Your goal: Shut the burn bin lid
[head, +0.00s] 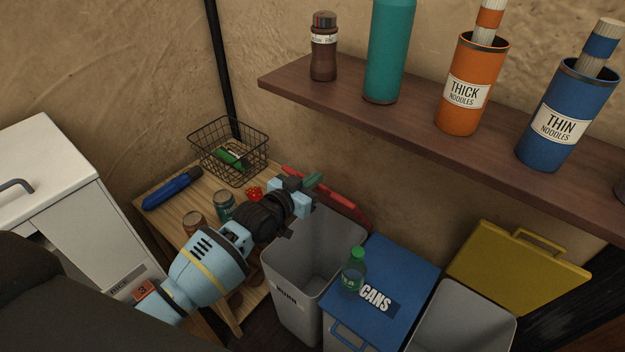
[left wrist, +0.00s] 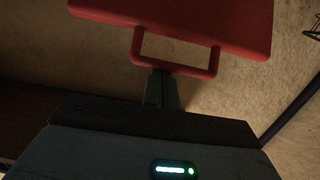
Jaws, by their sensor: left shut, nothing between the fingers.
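The burn bin (head: 283,297) is a grey bin with a "BURN" label, and its top is open. Its red lid (head: 346,211) stands raised at the bin's back, against the wall side, partly hidden by my left arm. My left gripper (head: 314,182) is over the back of the bin, in front of the lid, with its fingers shut and empty. In the left wrist view the red lid (left wrist: 190,20) and its loop handle (left wrist: 172,68) are just beyond the closed fingertips (left wrist: 161,78). I cannot tell whether the fingertips touch the handle. My right gripper is not in view.
A blue bin (head: 398,262) marked "CANS" is shut, with a green bottle (head: 353,271) on its lid. A bin with a raised yellow lid (head: 515,268) stands further right. A wooden shelf (head: 420,122) overhangs behind. A small table (head: 172,213) with a wire basket (head: 228,150) is left.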

